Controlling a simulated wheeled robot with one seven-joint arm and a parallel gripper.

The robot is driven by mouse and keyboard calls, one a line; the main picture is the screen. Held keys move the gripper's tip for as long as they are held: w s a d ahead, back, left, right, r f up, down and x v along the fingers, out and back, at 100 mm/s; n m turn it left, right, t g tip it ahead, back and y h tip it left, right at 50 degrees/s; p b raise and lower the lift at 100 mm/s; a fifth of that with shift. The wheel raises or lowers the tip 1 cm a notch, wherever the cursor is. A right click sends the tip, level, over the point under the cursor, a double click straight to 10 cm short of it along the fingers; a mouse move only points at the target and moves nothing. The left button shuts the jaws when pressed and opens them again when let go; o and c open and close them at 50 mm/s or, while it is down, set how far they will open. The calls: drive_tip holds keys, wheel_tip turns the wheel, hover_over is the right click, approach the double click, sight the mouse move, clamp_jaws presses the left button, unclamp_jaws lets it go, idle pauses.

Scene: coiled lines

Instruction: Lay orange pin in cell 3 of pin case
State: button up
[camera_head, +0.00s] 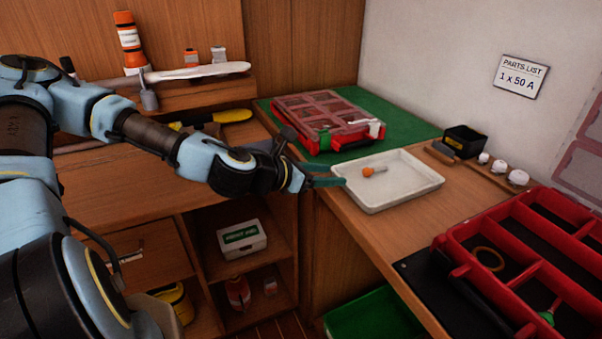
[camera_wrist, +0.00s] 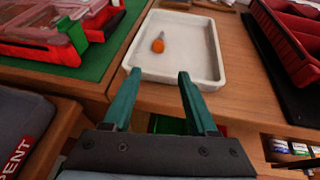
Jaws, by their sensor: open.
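The orange pin (camera_head: 374,171) lies in a shallow white tray (camera_head: 424,190), with a grey shank and an orange head. It also shows in the wrist view (camera_wrist: 158,45), near the middle of the tray (camera_wrist: 188,74). My gripper (camera_head: 328,175) is open and empty at the tray's left edge, short of the pin. Its two teal fingers (camera_wrist: 158,75) point toward the tray. A red case (camera_head: 325,119) with a clear lid lies on a green mat. A red sectioned box (camera_head: 477,262) stands open at right. I cannot tell which is the pin case, and no cell numbers are readable.
The sectioned box holds a yellow ring (camera_head: 489,258) and a green-topped piece (camera_head: 549,313). A black bin (camera_head: 465,140) and white knobs (camera_head: 517,178) stand behind the tray. A green bin (camera_head: 375,315) is below the bench. Bare wood lies around the tray's front.

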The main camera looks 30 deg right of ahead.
drive_tip(key=a+f+m+g+y, duration=0.2)
drive_tip(key=a+f+m+y, duration=0.3)
drive_tip(key=a+f+m, duration=0.35)
drive_tip(key=w+a+r+m+y, duration=0.2)
drive_tip(key=w+a+m+y, duration=0.1)
drive_tip(key=a, duration=0.7)
drive_tip(key=w+a+r+m+t+y, duration=0.1)
drive_tip(key=a+m, duration=0.4)
drive_tip(key=a, duration=0.5)
drive_tip(key=w+r+y, duration=0.1)
drive_tip(key=y, duration=0.1)
drive_tip(key=shift+w+a+t+y, duration=0.15)
drive_tip(key=shift+w+t+y, duration=0.15)
drive_tip(key=shift+w, duration=0.1)
drive_tip(key=a+r+m, duration=0.1)
drive_tip(key=a+r, duration=0.2)
drive_tip(key=a+r+m+y, duration=0.1)
drive_tip(key=a+r, duration=0.2)
drive_tip(key=a+r+m, duration=0.1)
drive_tip(key=a+r, duration=0.2)
drive_tip(key=a, duration=0.1)
drive_tip(key=shift+s+r+t+y, duration=0.2)
drive_tip(key=shift+r+t+y, duration=0.15)
drive_tip(key=shift+t+y, duration=0.05)
drive_tip(key=shift+s+a+r+m, duration=0.1)
drive_tip(key=shift+a+r+m, duration=0.15)
drive_tip(key=shift+c, duration=0.5)
drive_tip(key=shift+d, duration=0.1)
